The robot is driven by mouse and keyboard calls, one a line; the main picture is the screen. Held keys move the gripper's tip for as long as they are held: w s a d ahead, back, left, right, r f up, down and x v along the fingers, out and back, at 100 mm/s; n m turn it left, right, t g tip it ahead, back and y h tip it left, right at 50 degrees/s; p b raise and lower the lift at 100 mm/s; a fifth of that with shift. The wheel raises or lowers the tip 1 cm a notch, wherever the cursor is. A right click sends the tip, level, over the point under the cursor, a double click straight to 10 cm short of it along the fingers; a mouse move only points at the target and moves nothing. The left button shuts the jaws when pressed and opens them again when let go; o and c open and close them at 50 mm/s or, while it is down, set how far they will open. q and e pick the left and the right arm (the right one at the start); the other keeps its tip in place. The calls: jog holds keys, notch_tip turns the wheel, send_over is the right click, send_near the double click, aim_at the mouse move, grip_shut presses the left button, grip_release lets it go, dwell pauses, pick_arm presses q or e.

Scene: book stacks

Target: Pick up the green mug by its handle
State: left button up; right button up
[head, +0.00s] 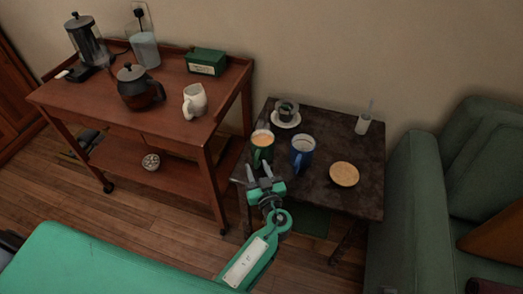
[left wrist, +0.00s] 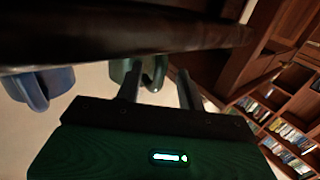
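The green mug (head: 262,146) stands upright on the small dark table (head: 320,190), near its left front edge, with a light brown drink in it. Its handle faces my left gripper (head: 257,169). That gripper is open and empty, just in front of the mug and close to the table edge. In the left wrist view, which looks upside down, the mug (left wrist: 124,70) shows beyond the fingers, partly hidden by one of them. Its handle (left wrist: 157,74) appears in the gap between the fingers, with no contact visible. My right gripper is not in view.
A blue mug (head: 302,150) stands close to the right of the green one. A cork coaster (head: 344,174), a saucer (head: 286,121) with a dark cup and a small white holder (head: 363,124) share the table. A wooden cart (head: 170,115) stands left, a green armchair (head: 415,200) right.

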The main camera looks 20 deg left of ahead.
pick_arm(q)
grip_shut()
jog(key=shift+r, duration=0.1)
jog(key=shift+r, duration=0.1)
